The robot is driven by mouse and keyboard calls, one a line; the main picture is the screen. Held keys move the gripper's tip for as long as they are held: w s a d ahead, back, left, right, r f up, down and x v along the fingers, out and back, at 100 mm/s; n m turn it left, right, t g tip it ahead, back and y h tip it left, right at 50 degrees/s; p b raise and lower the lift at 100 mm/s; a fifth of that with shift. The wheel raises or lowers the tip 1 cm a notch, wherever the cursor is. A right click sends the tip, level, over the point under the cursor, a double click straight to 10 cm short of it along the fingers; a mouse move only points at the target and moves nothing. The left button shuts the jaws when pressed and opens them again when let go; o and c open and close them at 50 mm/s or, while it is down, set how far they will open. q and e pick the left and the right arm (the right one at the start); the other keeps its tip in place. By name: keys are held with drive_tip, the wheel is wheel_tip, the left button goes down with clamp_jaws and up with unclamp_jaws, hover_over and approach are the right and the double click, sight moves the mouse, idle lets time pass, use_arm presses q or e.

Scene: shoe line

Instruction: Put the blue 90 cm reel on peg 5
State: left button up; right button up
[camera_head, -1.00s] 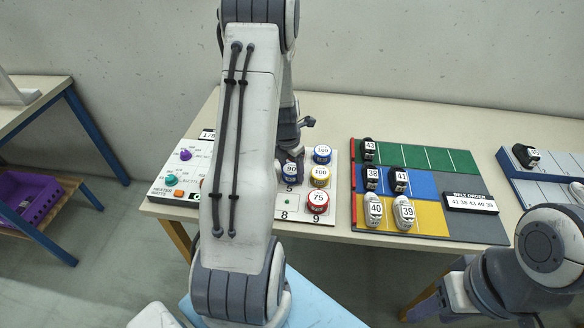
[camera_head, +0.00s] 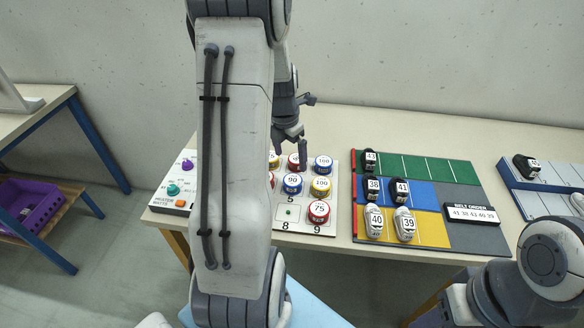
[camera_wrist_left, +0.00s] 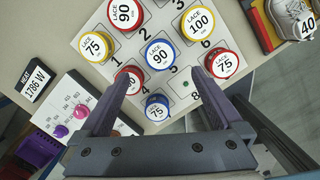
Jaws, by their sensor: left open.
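The blue 90 reel (camera_head: 292,184) sits on the white peg board (camera_head: 327,228), just above the printed 5. In the left wrist view the blue 90 reel (camera_wrist_left: 160,54) lies flat beside the 5, with its label facing up. My left gripper (camera_head: 291,148) is open and empty, above the back of the board and apart from the blue 90 reel. In the left wrist view its two spread fingers (camera_wrist_left: 163,88) have no reel clamped between them. My right gripper is out of view; only part of that arm shows at the lower right.
Other reels surround it: red 90 (camera_head: 294,161), blue 100 (camera_head: 323,164), yellow 100 (camera_head: 320,186), red 75 (camera_head: 319,211). Peg 8 (camera_head: 289,211) is bare. A control panel (camera_head: 171,190) stands left, and a coloured mat (camera_head: 470,235) with shoes lies right.

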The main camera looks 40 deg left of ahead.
use_arm(q)
drive_tip(key=s+d+r+m, duration=0.1)
drive_tip(key=d+r+m, duration=0.2)
drive_tip(key=d+m, duration=0.7)
drive_tip(key=s+d+r+m, duration=0.2)
drive_tip(key=d+r+m, duration=0.1)
drive_tip(key=d+m, duration=0.65)
drive_tip(key=s+d+r+m, duration=0.1)
drive_tip(key=s+d+m, duration=0.6)
drive_tip(key=m, duration=0.4)
drive_tip(key=s+d+m+g+h, duration=0.1)
drive_tip(key=s+d+m, duration=0.6)
drive_tip(key=s+m, duration=0.3)
drive_tip(key=shift+d+r+m, duration=0.3)
drive_tip(key=shift+r+m, duration=0.05)
drive_tip(key=shift+m, duration=0.8)
